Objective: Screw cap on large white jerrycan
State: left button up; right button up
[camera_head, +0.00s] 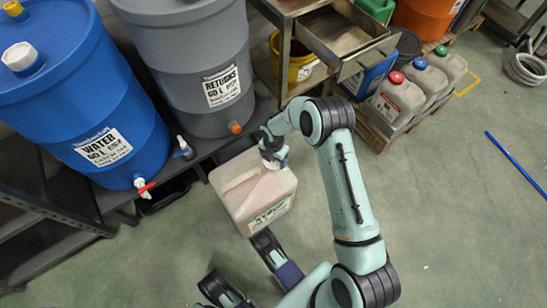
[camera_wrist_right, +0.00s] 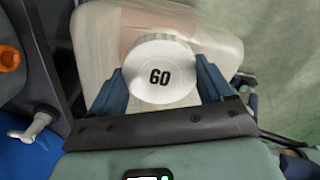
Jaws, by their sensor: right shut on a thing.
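The large white jerrycan (camera_head: 243,200) stands upright on the floor by the bench, with a label on its front face and pinkish contents showing through. Its top also shows in the right wrist view (camera_wrist_right: 207,25). My right gripper (camera_head: 272,156) is over the top of the jerrycan at its right corner. In the wrist view its two blue fingers (camera_wrist_right: 162,84) are shut on the sides of a round white cap (camera_wrist_right: 160,60) marked 60. The cap hides the neck, so I cannot tell how it is seated. Parts of my left arm show low in the head view; its fingertips are not clear.
A blue water barrel (camera_head: 90,110) and a grey returns barrel (camera_head: 195,45) with taps stand on the bench to the left. Several capped cans (camera_head: 398,98) stand on a pallet at upper right. A blue rod (camera_head: 515,163) lies on the open floor at right.

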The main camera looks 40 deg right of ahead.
jog(key=shift+f, duration=0.5)
dwell(0.8)
jog(key=o, duration=1.1)
jog(key=shift+c, duration=0.2)
jog(key=c, duration=1.1)
jog(key=shift+o, duration=0.2)
jog(key=m, duration=0.4)
jog(key=shift+m, duration=0.4)
jog(key=m, duration=0.3)
jog(key=shift+m, duration=0.3)
jog(key=m, duration=0.3)
jog(key=shift+m+p, duration=0.3)
jog(key=shift+m, duration=0.1)
jog(key=m, duration=0.5)
jog(key=shift+m, duration=0.4)
